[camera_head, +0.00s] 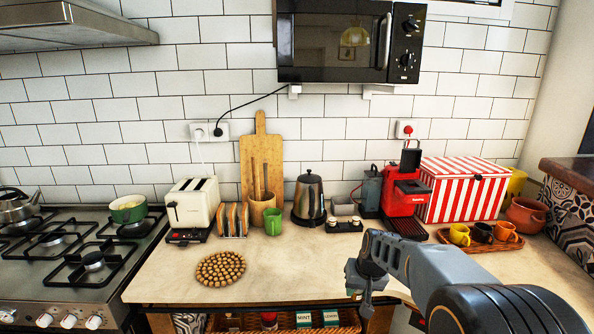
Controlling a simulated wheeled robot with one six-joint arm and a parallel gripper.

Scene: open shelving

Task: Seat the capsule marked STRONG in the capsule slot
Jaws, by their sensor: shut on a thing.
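The red coffee machine (402,196) stands at the back of the counter, with a black lever (410,158) raised above its top. The inside of its capsule slot cannot be made out. A small dark holder (343,227) with white-topped capsules stands to its left; their markings are too small to read. My gripper (366,308) points down over the counter's front edge, in front of and apart from the machine. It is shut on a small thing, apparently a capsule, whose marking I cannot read.
A red-and-white striped box (462,190) stands right of the machine. A tray (470,248) with several cups is in front of the box. The middle counter is clear.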

